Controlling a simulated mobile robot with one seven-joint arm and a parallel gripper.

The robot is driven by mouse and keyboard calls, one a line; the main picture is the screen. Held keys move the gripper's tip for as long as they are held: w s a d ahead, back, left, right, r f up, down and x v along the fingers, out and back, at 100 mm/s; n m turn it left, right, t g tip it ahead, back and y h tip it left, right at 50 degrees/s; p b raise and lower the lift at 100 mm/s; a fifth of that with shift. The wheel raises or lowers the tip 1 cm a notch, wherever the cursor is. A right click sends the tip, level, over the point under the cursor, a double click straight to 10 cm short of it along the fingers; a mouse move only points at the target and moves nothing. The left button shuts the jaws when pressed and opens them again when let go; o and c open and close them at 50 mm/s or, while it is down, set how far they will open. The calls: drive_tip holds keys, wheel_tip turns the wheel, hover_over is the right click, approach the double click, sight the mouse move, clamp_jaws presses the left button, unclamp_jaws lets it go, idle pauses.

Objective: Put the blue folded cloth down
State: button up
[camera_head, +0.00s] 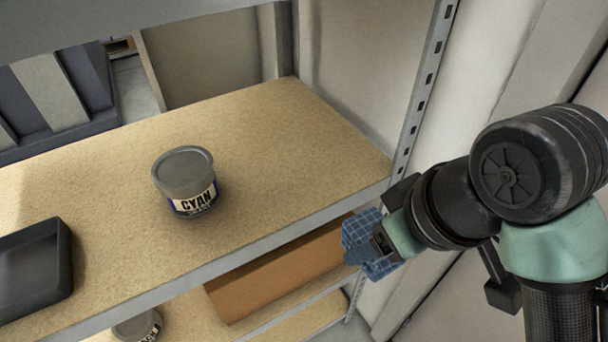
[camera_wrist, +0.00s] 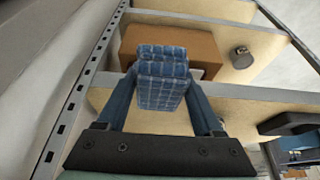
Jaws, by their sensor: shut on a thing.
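The blue folded cloth (camera_head: 357,233) has a pale grid pattern. It is in my gripper (camera_head: 374,251), which is shut on it, in front of the shelf's front edge at the right end. In the wrist view the cloth (camera_wrist: 162,78) sits between the two fingers of my gripper (camera_wrist: 162,98), clear of any surface as far as I can see. In the head view the gripper covers part of the cloth.
A grey tin labelled CYAN (camera_head: 186,182) stands on the shelf board (camera_head: 290,150). A dark tray (camera_head: 34,268) lies at the left. A brown box (camera_head: 280,270) sits on the shelf below, near another tin (camera_head: 138,326). A perforated metal post (camera_head: 425,85) rises at the right. The board's right part is clear.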

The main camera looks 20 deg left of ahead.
drive_tip(key=b, duration=0.1)
hover_over(298, 180)
drive_tip(key=s+d, duration=0.2)
drive_tip(key=shift+w, duration=0.25)
drive_tip(key=x, duration=0.2)
drive_tip(key=shift+w+a+f, duration=0.1)
drive_tip(key=shift+a+f, duration=0.05)
drive_tip(key=shift+f, duration=0.5)
drive_tip(key=o, duration=1.2)
drive_tip(key=shift+f+b, duration=0.2)
drive_tip(key=shift+b, duration=0.1)
